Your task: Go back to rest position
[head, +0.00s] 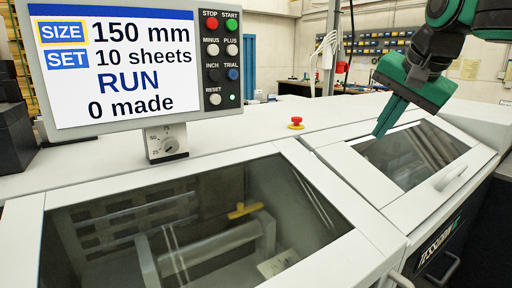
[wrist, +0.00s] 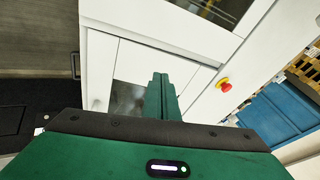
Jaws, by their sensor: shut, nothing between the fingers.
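My gripper (head: 390,117) is at the upper right in the head view, its green fingers pointing down over the smaller right-hand window (head: 415,152) of the white machine (head: 262,122). The fingers are together and hold nothing. In the wrist view the shut fingers of my gripper (wrist: 160,82) hang over the machine's white top and partly hide that window. I cannot tell the exact gap between fingertips and machine.
A panel screen (head: 118,65) reads 150 mm, 10 sheets, RUN, 0 made; buttons and a dial are beside and below it. A red emergency knob (head: 296,122) stands on the machine top and shows in the wrist view (wrist: 224,85). A large window (head: 110,235) covers the left part.

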